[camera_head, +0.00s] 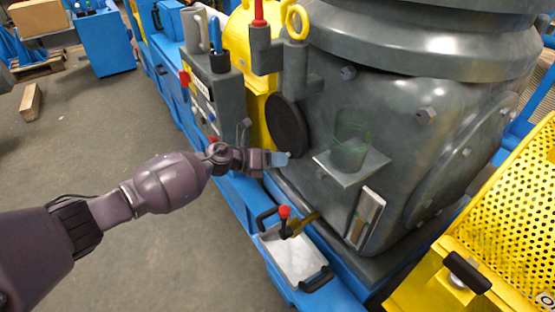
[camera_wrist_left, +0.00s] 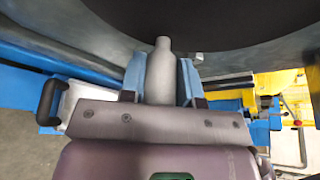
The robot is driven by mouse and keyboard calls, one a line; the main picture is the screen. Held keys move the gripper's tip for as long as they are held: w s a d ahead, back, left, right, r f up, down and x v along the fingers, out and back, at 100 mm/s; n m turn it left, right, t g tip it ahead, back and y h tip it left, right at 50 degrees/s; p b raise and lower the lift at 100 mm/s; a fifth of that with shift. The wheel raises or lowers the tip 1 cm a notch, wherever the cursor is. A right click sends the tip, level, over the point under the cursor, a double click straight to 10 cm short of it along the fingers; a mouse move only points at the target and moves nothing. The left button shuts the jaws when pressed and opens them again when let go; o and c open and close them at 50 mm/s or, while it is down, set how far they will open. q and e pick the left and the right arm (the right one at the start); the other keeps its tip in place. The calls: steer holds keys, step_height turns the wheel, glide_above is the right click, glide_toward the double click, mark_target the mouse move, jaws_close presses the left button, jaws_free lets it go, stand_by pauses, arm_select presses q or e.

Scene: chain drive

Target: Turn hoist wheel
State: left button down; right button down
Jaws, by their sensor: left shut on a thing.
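The hoist wheel (camera_head: 287,125) is a dark round disc on the side of the big grey machine housing. Its dark face also fills the top of the left wrist view (camera_wrist_left: 215,18). My left gripper (camera_head: 279,159) is at the wheel's lower edge. In the left wrist view its blue fingers (camera_wrist_left: 160,75) are shut on a grey, bottle-shaped handle (camera_wrist_left: 160,62) just below the wheel face. How the handle joins the wheel is not clear. My right gripper is not in view.
The grey housing (camera_head: 400,150) stands right of the wheel, with a small ledge carrying a greenish glass cylinder (camera_head: 350,140). Below is a white tray (camera_head: 292,256) with black handles and a red-knobbed lever (camera_head: 285,212). A yellow perforated guard (camera_head: 510,210) is at right. Open floor lies left.

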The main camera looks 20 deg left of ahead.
arm_select(q)
steer(key=c, duration=0.8)
jaws_free()
steer(key=shift+c, duration=0.2)
steer(key=shift+s+a+r, duration=0.25)
steer(key=shift+s+a, duration=0.05)
steer(key=shift+a, duration=0.2)
steer(key=p+v, duration=0.1)
steer(key=v, duration=0.8)
steer(key=shift+s+a+p, duration=0.25)
steer(key=shift+a+p, duration=0.05)
steer(key=shift+p, duration=0.05)
steer(key=shift+w, duration=0.1)
